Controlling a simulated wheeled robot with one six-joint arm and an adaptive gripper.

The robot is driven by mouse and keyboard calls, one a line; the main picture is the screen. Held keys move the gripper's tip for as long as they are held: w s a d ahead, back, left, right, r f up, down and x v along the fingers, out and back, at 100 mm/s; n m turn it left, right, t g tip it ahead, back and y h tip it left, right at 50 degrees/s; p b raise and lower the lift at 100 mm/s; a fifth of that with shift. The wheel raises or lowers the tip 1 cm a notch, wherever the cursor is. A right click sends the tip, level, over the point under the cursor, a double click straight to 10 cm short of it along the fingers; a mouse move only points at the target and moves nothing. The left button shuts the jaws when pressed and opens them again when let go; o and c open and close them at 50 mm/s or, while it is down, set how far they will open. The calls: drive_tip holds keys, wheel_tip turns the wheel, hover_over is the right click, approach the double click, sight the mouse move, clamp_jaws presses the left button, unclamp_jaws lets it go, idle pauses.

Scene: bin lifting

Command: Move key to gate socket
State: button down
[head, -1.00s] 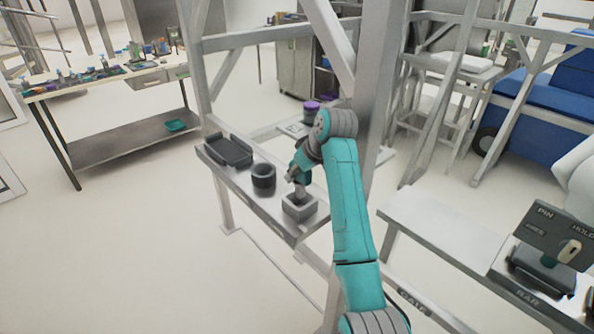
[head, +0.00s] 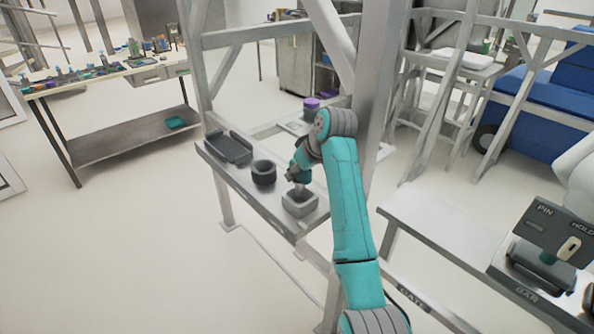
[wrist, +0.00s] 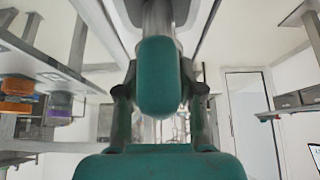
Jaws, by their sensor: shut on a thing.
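My gripper (head: 298,178) is shut on the key and points down over a grey square block with an open top (head: 299,206). In the wrist view, the key's teal rounded handle (wrist: 158,78) sits between the two fingers (wrist: 160,108), and a metal shaft (wrist: 158,20) runs on beyond it. In the head view, a short pale shaft (head: 299,189) shows below the gripper at the block's opening. I cannot tell how deep it sits in the block. Whether this block is the gate socket is not clear.
A black round cup (head: 263,172) and a black tray (head: 228,148) stand on the same narrow shelf. A metal frame post (head: 372,110) rises close to my arm. A bench with a dark PIN/HOLD panel (head: 548,230) stands at the right. Open floor lies at the left.

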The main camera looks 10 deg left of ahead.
drive_tip(key=shift+f, duration=2.05)
idle(1.3)
drive_tip(key=shift+c, duration=0.5)
unclamp_jaws()
drive_tip(key=shift+r, duration=4.5)
